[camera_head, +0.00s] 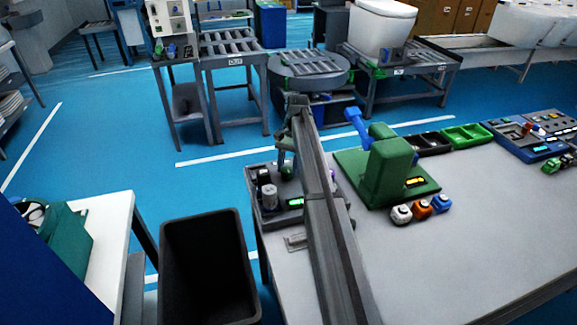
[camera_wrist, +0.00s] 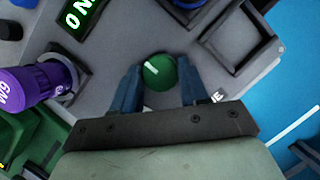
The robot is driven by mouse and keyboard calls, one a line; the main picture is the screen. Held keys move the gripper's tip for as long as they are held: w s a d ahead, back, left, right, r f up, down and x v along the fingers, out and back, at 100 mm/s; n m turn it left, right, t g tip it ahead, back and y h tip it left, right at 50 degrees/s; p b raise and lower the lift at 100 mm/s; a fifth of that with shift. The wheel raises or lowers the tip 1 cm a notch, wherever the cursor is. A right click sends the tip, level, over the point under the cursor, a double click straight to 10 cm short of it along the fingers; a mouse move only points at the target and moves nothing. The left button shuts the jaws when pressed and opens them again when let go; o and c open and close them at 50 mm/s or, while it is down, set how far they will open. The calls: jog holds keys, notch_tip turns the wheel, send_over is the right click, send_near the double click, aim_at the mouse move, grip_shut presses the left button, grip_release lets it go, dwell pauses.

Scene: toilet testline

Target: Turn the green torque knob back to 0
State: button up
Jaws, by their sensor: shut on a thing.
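The green torque knob (camera_wrist: 158,72) is round, with a short white mark on its face that lies slanted in the wrist view. It sits on a grey tester panel (camera_wrist: 112,35). My gripper (camera_wrist: 158,88) is shut on the knob, with one blue-grey finger on each side of it. A lit green display (camera_wrist: 80,18) above left of the knob shows a 0 and an N, cut off by the frame edge.
A purple cylinder (camera_wrist: 32,84) stands close left of my gripper in the wrist view. In the head view a green fixture (camera_head: 388,170) with a blue handle stands right of my arm, with small white, orange and blue items before it. A dark bin (camera_head: 207,265) is at lower left.

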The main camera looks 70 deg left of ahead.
aim_at(288, 167)
jog(key=shift+n, duration=0.6)
jog(key=o, duration=1.1)
jog(key=shift+c, duration=0.2)
jog(key=shift+a+r, duration=0.1)
jog(key=shift+r, duration=0.05)
jog(key=shift+w+a+r, duration=0.15)
jog(key=shift+a+r, duration=0.05)
jog(key=shift+r, duration=0.3)
jog(key=shift+w+a+r, duration=0.4)
jog(key=shift+a+r, duration=0.35)
jog(key=w+a, duration=0.6)
jog(key=a, duration=0.3)
jog(key=shift+s, duration=0.1)
